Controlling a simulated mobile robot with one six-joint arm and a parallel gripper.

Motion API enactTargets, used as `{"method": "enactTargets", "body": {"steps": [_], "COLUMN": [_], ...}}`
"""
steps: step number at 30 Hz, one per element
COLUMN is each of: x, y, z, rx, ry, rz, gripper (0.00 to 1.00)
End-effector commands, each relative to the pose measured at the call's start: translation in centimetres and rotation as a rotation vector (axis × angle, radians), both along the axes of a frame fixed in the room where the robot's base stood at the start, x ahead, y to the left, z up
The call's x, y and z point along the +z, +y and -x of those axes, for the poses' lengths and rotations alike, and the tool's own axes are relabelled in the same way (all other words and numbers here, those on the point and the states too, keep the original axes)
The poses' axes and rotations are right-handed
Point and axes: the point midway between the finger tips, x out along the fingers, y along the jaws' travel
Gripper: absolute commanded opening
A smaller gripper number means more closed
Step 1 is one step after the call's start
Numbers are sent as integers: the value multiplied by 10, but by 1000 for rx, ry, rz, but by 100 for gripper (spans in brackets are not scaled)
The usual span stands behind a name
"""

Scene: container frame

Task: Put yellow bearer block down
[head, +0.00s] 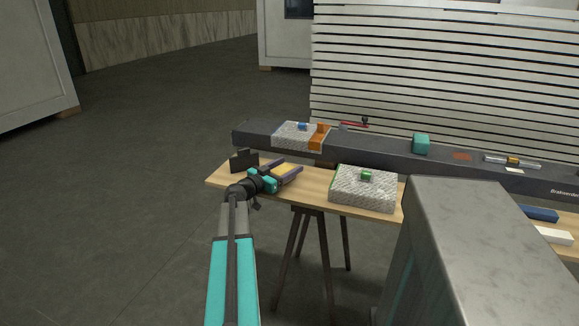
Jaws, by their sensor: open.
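The yellow bearer block (284,169) is at the left part of the wooden trestle table (316,191), between the fingers of my gripper (292,171). My gripper reaches in from the lower left and is open around the block. The block appears to lie on or just above the tabletop; its underside is hidden, so I cannot tell whether it touches. Part of the block is covered by the near finger.
A dark box (244,161) stands at the table's left end. A textured grey block (363,189) with a green piece (367,175) stands to the right. Behind runs a dark beam (385,150) bearing a teal cube (421,144). A grey metal block (480,235) fills the front right.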

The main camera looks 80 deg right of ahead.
Motion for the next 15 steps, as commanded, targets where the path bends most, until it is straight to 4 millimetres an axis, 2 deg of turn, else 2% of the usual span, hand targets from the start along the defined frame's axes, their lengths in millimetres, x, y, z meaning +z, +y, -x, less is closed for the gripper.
{"method": "enactTargets", "body": {"steps": [15], "x": [-1], "y": [67], "z": [-43], "rx": [2], "ry": [0], "rz": [0], "gripper": [65]}}
